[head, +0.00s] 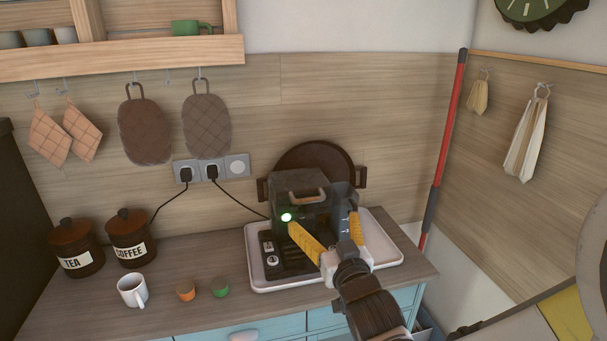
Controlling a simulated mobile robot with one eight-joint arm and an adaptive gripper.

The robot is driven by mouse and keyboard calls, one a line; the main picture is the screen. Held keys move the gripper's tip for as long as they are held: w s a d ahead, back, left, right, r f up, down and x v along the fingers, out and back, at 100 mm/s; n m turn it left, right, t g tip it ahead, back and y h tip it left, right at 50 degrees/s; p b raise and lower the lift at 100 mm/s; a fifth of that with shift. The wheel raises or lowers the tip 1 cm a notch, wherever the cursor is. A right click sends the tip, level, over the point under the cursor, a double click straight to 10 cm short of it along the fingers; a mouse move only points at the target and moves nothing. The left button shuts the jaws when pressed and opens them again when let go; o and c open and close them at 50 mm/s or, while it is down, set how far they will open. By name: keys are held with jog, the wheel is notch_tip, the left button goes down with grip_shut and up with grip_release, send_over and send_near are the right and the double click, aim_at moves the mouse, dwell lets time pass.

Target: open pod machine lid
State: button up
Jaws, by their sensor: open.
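The pod machine (287,190) is a dark box-shaped appliance on a white tray (259,284) at the right of the counter. Its top carries a lighter handle (308,196), and a light glows at its front left corner. The lid looks down, though its front edge is partly hidden. My gripper (322,225) has yellow fingers and is open in front of the machine. Its left finger reaches up to the front near the light, and the right finger stands beside the machine's right side. Contact cannot be told.
A white mug (132,291), an orange pod (185,291) and a green pod (219,287) stand on the counter left of the tray. Tea (76,247) and coffee (131,236) jars stand behind. A round dark pan (318,159) leans behind the machine. Black cords run to wall sockets.

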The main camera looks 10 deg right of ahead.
aim_at(311, 200)
jog(key=w, duration=0.3)
jog(key=w+b, duration=0.1)
jog(key=w, duration=0.3)
jog(key=w+b, duration=0.1)
jog(key=w, duration=0.2)
jog(key=shift+w+a+r, duration=0.1)
jog(key=shift+w+a, duration=0.15)
jog(key=shift+w, duration=0.05)
jog(key=c, duration=1.4)
